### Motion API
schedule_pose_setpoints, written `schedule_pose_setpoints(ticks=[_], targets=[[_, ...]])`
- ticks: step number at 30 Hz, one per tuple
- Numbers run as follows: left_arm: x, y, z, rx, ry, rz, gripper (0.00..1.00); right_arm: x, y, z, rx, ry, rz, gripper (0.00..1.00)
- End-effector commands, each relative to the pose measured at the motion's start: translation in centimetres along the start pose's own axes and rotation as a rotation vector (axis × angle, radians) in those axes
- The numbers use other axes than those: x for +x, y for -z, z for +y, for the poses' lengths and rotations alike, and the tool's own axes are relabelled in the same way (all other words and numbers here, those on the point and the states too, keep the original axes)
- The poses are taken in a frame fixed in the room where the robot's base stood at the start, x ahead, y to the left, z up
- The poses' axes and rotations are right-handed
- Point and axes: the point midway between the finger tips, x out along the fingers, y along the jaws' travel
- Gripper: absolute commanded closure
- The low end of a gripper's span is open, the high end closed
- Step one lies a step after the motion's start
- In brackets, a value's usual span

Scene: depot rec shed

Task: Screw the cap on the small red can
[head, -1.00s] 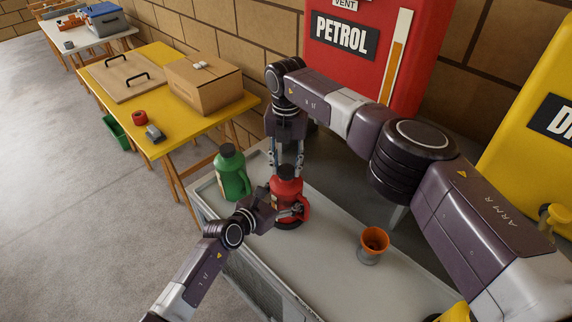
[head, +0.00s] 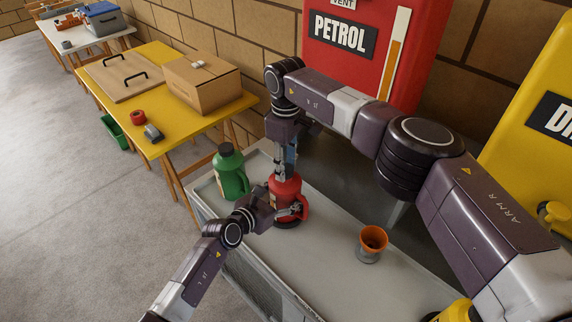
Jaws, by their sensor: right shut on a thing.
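The small red can (head: 284,188) stands upright on the grey cart top (head: 322,255). Its dark cap (head: 287,176) is at the can's mouth, mostly hidden by my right gripper. My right gripper (head: 287,172) comes down from above and is shut on the cap. I cannot tell how far the cap is seated. My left gripper (head: 290,211) reaches in from the lower left and is shut on the can low on its body, near the red handle.
A green can (head: 230,174) with a dark cap stands left of the red can. An orange funnel (head: 372,241) stands to the right, and a yellow can (head: 455,313) is at the lower right. The red petrol cabinet (head: 365,55) is behind. The cart's middle front is clear.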

Motion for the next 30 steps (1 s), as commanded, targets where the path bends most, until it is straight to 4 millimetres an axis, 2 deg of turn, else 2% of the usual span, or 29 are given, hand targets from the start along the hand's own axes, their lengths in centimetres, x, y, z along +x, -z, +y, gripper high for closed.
schedule_pose_setpoints(ticks=[3, 6, 16, 17, 21, 30], targets=[[-0.01, 0.16, 0.02, -0.001, 0.000, 0.003, 1.00, 0.00, 0.03, -0.06, 0.162, 0.002, 0.001, 0.76], [-0.01, 0.16, 0.02, -0.001, 0.000, 0.003, 1.00, 0.00, 0.02, -0.03, 0.239, 0.000, 0.001, 0.76], [-0.01, 0.17, 0.02, -0.001, 0.000, 0.003, 1.00, -0.02, -0.02, 0.04, 0.266, -0.002, 0.001, 0.76], [-0.01, 0.17, 0.02, -0.001, 0.000, 0.003, 1.00, -0.03, -0.02, 0.04, 0.266, -0.002, 0.001, 0.66], [-0.02, 0.17, 0.02, -0.001, 0.000, 0.003, 1.00, -0.02, -0.02, 0.03, 0.265, -0.001, 0.000, 0.50], [-0.01, 0.17, 0.01, -0.001, 0.000, 0.003, 1.00, -0.17, 0.02, -0.05, 0.264, 0.001, 0.001, 0.49]])
